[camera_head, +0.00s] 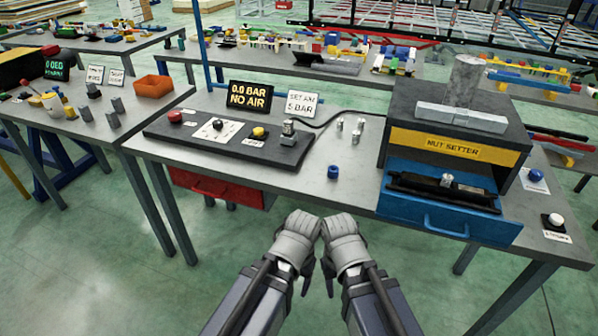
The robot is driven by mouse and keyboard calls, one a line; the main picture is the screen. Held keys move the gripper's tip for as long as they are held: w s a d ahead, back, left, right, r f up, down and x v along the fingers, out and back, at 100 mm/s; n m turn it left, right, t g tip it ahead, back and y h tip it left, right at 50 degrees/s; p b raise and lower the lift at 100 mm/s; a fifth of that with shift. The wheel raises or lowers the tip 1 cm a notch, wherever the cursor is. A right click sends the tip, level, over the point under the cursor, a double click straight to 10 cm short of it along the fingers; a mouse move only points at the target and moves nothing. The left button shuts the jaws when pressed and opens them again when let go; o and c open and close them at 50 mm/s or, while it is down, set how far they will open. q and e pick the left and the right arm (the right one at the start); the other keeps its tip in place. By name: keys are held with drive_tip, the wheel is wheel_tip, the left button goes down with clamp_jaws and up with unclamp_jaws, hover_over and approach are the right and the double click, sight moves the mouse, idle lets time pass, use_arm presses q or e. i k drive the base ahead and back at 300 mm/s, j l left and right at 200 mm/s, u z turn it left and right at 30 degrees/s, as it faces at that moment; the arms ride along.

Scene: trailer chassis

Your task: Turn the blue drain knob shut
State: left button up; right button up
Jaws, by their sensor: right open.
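A small blue knob (333,171) stands on the bare tabletop in front of the black panel's right end. Another blue knob (536,175) sits on a white plate at the table's right side. I cannot tell from this view which is the drain knob, or how either is turned. My left gripper (307,276) and right gripper (328,279) are side by side in front of the table's near edge, apart from both knobs. The right one is open and empty. The left one's jaws are too small and dark to read.
A sign (249,96) reads "0.0 BAR NO AIR". The nut setter box (452,146) has an open blue drawer (420,212) jutting forward. A red drawer (200,187) hangs under the table.

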sight(534, 174)
drive_tip(key=z, duration=1.4)
drive_tip(key=i+l+z, duration=0.2)
drive_tip(key=i+z, duration=0.15)
drive_tip(key=i, duration=0.15)
